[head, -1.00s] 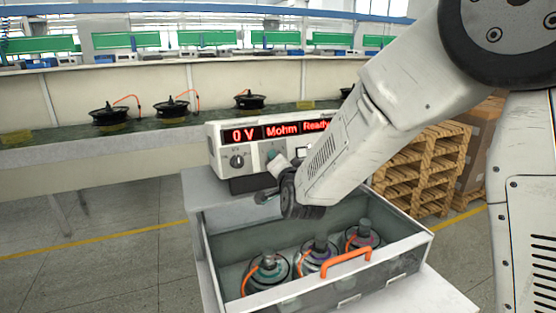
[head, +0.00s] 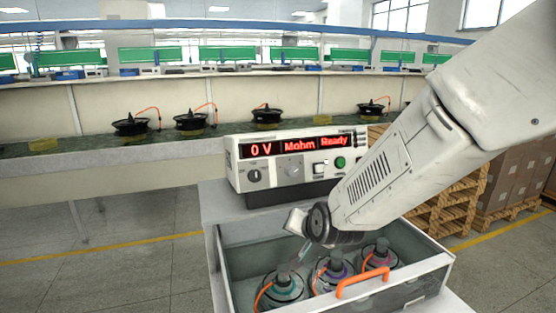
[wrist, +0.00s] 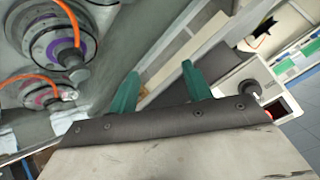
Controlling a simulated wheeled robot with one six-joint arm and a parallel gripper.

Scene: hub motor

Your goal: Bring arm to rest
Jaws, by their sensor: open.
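My gripper shows in the wrist view (wrist: 160,78) with two green fingers apart and nothing between them. In the head view its wrist end hangs over the back part of the grey bin, in front of the tester; the fingertips are hard to make out there. The white tester (head: 290,160) stands behind the bin with red text "0 V", "Mohm" and "Ready". Three hub motors sit in the bin: left (head: 283,287), middle (head: 332,271) and right (head: 377,254). Two motors also show at the left of the wrist view (wrist: 58,40), apart from the fingers.
The bin (head: 425,266) has an orange front handle (head: 362,283) and rests on a grey cart (head: 212,205). A long conveyor bench (head: 80,160) with several black motors runs behind. Wooden pallets and cartons (head: 510,178) stand at the right. The floor at left is clear.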

